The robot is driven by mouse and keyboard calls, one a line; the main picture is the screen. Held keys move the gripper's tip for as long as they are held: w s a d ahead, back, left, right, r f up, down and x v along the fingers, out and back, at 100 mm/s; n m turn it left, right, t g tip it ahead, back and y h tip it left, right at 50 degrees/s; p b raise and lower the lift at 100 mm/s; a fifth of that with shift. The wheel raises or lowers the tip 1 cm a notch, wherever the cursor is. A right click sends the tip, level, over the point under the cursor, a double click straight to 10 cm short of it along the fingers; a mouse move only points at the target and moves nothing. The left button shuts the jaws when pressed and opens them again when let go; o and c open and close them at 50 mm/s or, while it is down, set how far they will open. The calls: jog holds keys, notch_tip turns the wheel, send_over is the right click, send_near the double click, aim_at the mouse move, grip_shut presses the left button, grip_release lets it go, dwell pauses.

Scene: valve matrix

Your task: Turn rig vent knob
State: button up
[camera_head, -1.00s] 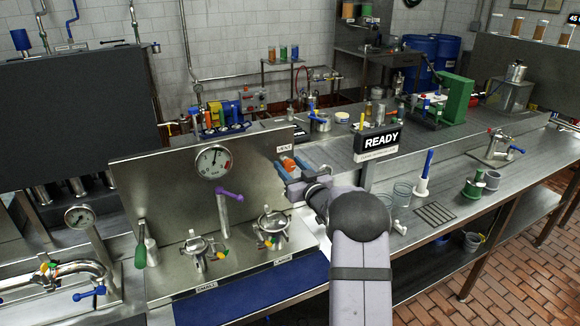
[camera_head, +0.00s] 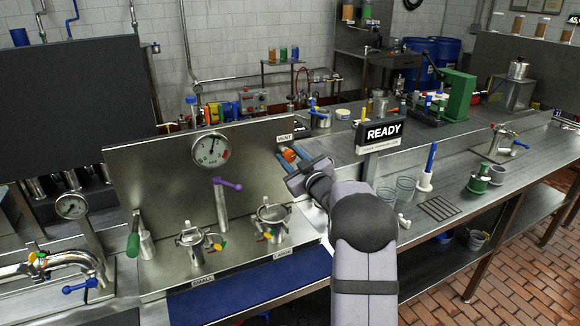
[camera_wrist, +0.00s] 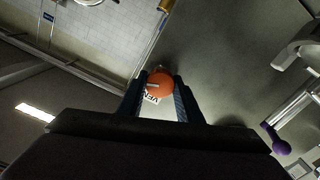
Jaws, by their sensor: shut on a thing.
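The orange vent knob (camera_head: 289,155) is on the right part of the upright steel panel, just under its small VENT label (camera_head: 284,138). In the wrist view the round orange knob (camera_wrist: 159,83) sits between my two blue fingers, with a pale mark across its face. My gripper (camera_head: 290,161) is shut on the knob, one finger on each side. The label is partly hidden behind the knob in the wrist view.
On the same panel are a round gauge (camera_head: 210,150) and a purple-handled lever (camera_head: 228,184). Two clamped steel cups (camera_head: 271,221) stand below. A READY sign (camera_head: 382,132) stands right of my arm.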

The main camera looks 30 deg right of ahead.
jog(key=n+b, duration=0.6)
jog(key=b, duration=0.1)
jog(key=shift+f+n, duration=0.3)
jog(key=n+b, duration=0.3)
jog(key=n, duration=0.1)
jog(key=shift+a+r, duration=0.1)
jog(key=shift+r, duration=0.15)
jog(key=o, duration=1)
jog(key=shift+o, duration=0.2)
jog(key=shift+s+b, duration=0.1)
jog(key=shift+b, duration=0.2)
jog(key=s+b, duration=0.1)
jog(key=s, duration=0.6)
